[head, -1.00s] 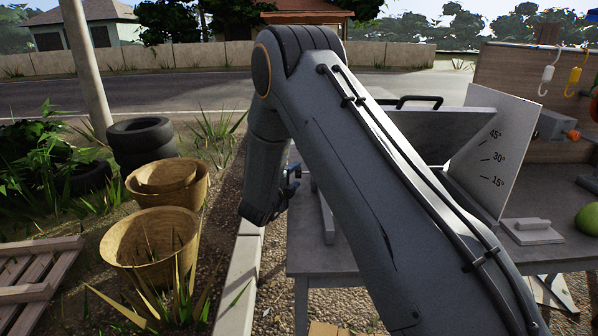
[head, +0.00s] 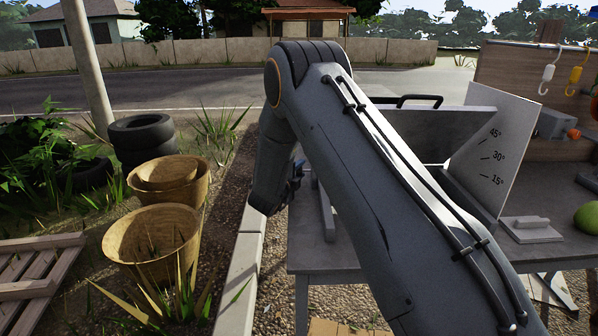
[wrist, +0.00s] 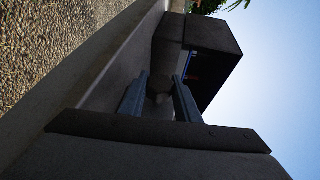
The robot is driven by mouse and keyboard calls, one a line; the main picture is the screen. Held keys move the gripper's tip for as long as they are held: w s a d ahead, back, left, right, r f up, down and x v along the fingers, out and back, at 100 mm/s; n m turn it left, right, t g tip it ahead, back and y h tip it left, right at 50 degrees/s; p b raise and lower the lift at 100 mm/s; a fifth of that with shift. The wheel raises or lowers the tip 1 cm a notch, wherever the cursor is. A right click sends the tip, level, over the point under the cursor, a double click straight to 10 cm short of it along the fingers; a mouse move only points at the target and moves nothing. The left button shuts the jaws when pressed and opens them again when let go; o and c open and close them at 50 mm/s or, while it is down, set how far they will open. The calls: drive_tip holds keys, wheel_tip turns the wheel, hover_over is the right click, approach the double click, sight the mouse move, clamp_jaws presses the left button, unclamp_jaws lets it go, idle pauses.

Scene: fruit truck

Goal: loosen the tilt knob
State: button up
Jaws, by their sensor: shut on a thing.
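My gripper (wrist: 160,82) shows in the wrist view with its two blue-grey fingers on either side of a small dark knob (wrist: 159,94). The fingers are shut on it. The knob's shape is hard to make out in the shadow. In the head view my gripper (head: 298,171) is at the left end of the tilting panel (head: 430,130), mostly hidden behind my arm, and the knob is hidden there. The panel has a black handle on top and stands tilted beside a white plate (head: 494,150) marked 15°, 30° and 45°.
The grey table (head: 330,255) carries the panel, a flat grey block (head: 531,232) and a green fruit (head: 588,218). Two baskets (head: 150,240), tyres (head: 140,135) and a wooden pallet (head: 35,270) stand on the ground at left. A concrete kerb (head: 240,270) runs beside the table.

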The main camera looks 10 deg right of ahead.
drive_tip(key=shift+g, duration=0.3)
drive_tip(key=n+g+y+p, duration=0.1)
drive_tip(key=g+p, duration=0.1)
drive_tip(key=shift+r+p, duration=0.15)
drive_tip(key=shift+p, duration=0.2)
drive_tip(key=n+g+y+p, duration=0.1)
drive_tip(key=g+p, duration=0.2)
drive_tip(key=p, duration=0.1)
drive_tip(key=shift+y, duration=0.3)
drive_tip(key=shift+f+g+y+p, duration=0.25)
drive_tip(key=shift+g+p, duration=0.2)
drive_tip(key=shift+g, duration=0.65)
drive_tip(key=shift+n+g+y+b, duration=0.25)
drive_tip(key=shift+n+g+b, duration=0.05)
drive_tip(key=shift+g, duration=0.3)
drive_tip(key=shift+f+g+b, duration=0.2)
drive_tip(key=shift+g+b, duration=0.7)
drive_tip(key=shift+b, duration=0.25)
drive_tip(key=n+g+b, duration=0.1)
drive_tip(key=g+b, duration=0.1)
drive_tip(key=b, duration=0.4)
drive_tip(key=shift+f+y, duration=0.1)
drive_tip(key=shift+y, duration=0.3)
drive_tip(key=g+b, duration=0.2)
drive_tip(key=b, duration=0.8)
drive_tip(key=shift+g+y, duration=0.3)
drive_tip(key=shift+g, duration=0.1)
drive_tip(key=shift+s+d+n+g+b, duration=0.15)
drive_tip(key=shift+n+g+b, duration=0.15)
drive_tip(key=shift+b, duration=1.3)
